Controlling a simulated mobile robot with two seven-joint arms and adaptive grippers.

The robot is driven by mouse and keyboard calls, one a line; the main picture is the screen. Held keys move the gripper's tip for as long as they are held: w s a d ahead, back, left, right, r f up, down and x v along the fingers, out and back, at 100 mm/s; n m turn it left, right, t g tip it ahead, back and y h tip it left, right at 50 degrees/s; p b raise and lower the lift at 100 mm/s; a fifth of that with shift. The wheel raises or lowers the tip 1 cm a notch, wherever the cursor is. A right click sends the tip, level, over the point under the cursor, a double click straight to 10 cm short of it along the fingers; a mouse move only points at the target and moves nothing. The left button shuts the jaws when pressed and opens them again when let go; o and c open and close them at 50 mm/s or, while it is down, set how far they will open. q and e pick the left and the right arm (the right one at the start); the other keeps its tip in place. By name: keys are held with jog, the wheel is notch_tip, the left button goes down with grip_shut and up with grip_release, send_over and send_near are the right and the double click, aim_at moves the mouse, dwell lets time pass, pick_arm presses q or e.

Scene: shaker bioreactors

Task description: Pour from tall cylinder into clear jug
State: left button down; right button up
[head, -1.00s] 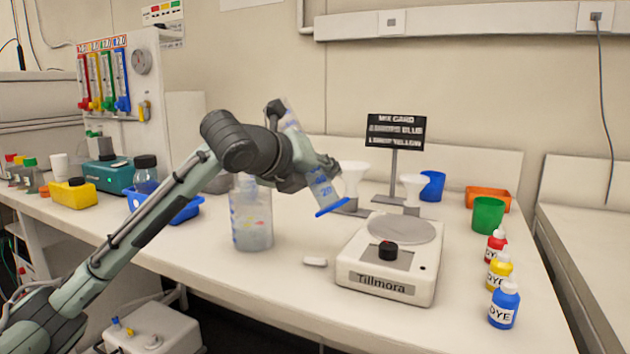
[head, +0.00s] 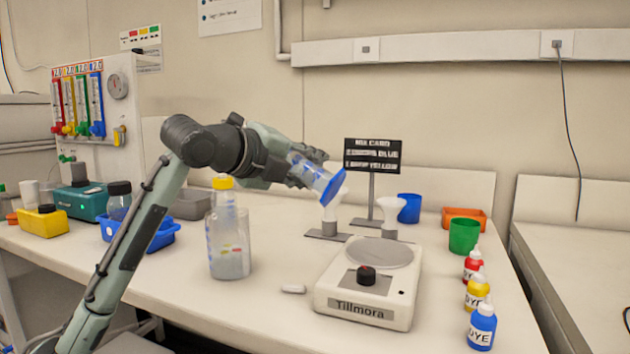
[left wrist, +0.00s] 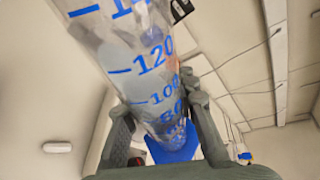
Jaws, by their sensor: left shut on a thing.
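My left gripper (head: 300,172) is shut on the tall cylinder (head: 318,176), a clear tube with blue graduations and a blue base. In the head view the cylinder is tilted far over, its base low at the right; its mouth end is hidden behind my gripper and arm. In the left wrist view the fingers (left wrist: 160,135) lie on both sides of the cylinder (left wrist: 130,60), near its blue base. The clear jug (head: 229,258) stands upright on the bench, below and left of the gripper. My right gripper is not in view.
A yellow-capped bottle (head: 223,184) shows at the jug's top; I cannot tell if it stands behind. The Tillmora stirrer (head: 365,306), white funnels (head: 390,215) and sign (head: 372,155) stand right. Dye bottles (head: 481,326) line the right edge. A blue tray (head: 160,237) is left.

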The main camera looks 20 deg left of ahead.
pick_arm(q)
jog(key=r, duration=0.1)
jog(key=a+r+n, duration=0.1)
jog(key=shift+r+n+h, duration=0.3)
jog(key=shift+r, duration=0.05)
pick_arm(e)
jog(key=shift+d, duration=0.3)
pick_arm(q)
jog(key=shift+d+r, duration=0.15)
jog(key=shift+w+d+r+n+t, duration=0.1)
jog(key=shift+d+r+n+t, duration=0.55)
jog(key=shift+n, duration=0.25)
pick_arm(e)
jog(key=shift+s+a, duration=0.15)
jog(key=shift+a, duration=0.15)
pick_arm(q)
jog(key=shift+r, duration=0.15)
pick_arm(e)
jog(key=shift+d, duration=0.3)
pick_arm(q)
jog(key=shift+r+n, duration=0.2)
jog(key=shift+n, duration=0.1)
